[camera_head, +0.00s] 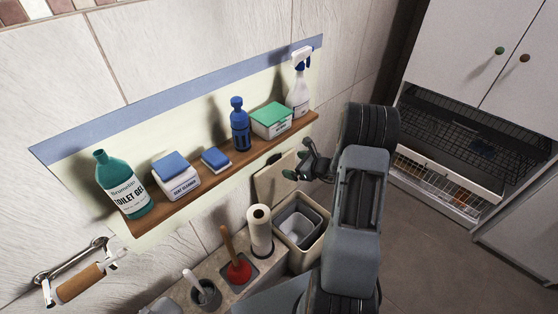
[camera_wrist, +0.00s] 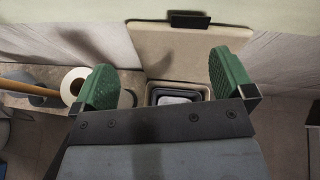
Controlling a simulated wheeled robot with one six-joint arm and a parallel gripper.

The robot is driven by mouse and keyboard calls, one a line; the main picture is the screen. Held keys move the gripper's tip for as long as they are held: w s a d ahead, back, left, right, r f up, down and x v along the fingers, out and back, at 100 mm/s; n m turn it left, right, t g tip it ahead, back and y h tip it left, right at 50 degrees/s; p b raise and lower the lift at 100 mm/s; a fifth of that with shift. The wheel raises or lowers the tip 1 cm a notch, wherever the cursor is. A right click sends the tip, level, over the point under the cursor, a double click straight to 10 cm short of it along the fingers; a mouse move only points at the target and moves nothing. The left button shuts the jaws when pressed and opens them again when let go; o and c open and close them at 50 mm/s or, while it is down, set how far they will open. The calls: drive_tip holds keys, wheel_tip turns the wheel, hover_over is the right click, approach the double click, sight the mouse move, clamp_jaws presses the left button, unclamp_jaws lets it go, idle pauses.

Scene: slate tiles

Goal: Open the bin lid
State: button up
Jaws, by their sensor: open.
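The bin (camera_head: 298,240) is a beige box with a grey inner bucket, standing by the tiled wall. Its beige lid (camera_head: 272,184) stands raised against the wall behind the opening, so the inside shows. In the wrist view the lid (camera_wrist: 180,62) is upright with a dark handle (camera_wrist: 190,19) at its top edge, and the bucket (camera_wrist: 177,95) shows below it. My gripper (camera_head: 312,162) is beside the lid's right edge in the head view. In the wrist view my gripper (camera_wrist: 164,80) has its green fingers wide apart, with nothing between them.
A wall shelf (camera_head: 215,170) above holds a toilet gel bottle (camera_head: 122,183), boxes, a sponge and a spray bottle (camera_head: 299,90). A paper roll (camera_head: 259,230) and a red plunger (camera_head: 238,270) stand left of the bin. A cabinet with a dish rack (camera_head: 470,140) is at the right.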

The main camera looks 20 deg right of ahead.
sight(276, 157)
drive_tip(key=w+f+m, duration=0.1)
drive_tip(key=w+f, duration=0.1)
drive_tip(key=w, duration=0.2)
drive_tip(key=w+a+f+m+t+h, duration=0.1)
drive_tip(key=w+f, duration=0.2)
drive_tip(key=w, duration=0.1)
drive_tip(key=w+f, duration=0.2)
drive_tip(key=w, duration=0.2)
drive_tip(key=shift+w+a+f+m+b, duration=0.2)
drive_tip(key=shift+w+a+m+b, duration=0.1)
drive_tip(key=shift+w+m+b, duration=0.1)
drive_tip(key=shift+s, duration=0.1)
